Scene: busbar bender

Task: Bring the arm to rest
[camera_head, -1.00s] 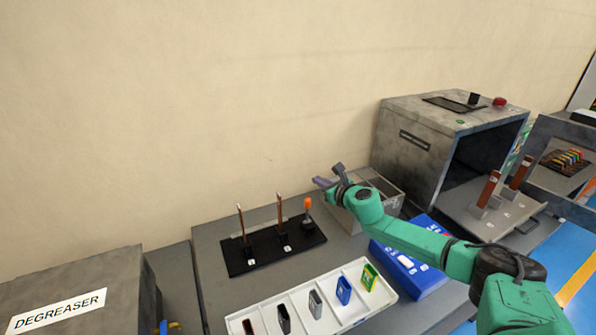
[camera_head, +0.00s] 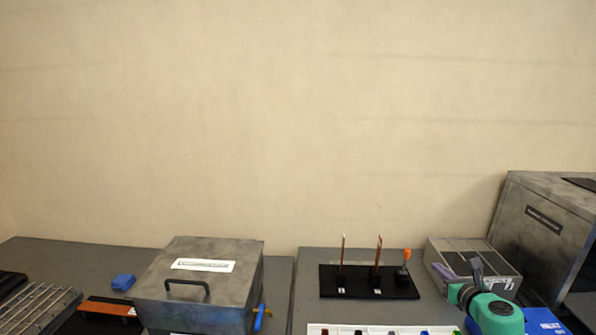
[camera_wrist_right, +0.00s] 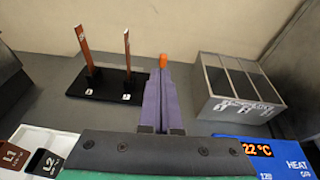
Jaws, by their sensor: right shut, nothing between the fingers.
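My right arm is green. Its right gripper (camera_head: 461,271) shows at the lower right of the head view, in front of a grey slotted box (camera_head: 470,246). In the right wrist view the purple fingers of the right gripper (camera_wrist_right: 161,78) lie together, shut and empty. They point between a black stand (camera_wrist_right: 103,82) with upright copper bars and the grey slotted box (camera_wrist_right: 236,88). My left gripper is in neither view.
A lidded grey metal box (camera_head: 205,300) with a handle stands left of centre. A blue block (camera_head: 123,282) lies beside it. A white tray (camera_wrist_right: 49,142) and a blue heat unit (camera_wrist_right: 281,158) lie close to the right gripper. A large grey machine (camera_head: 545,235) stands at the right.

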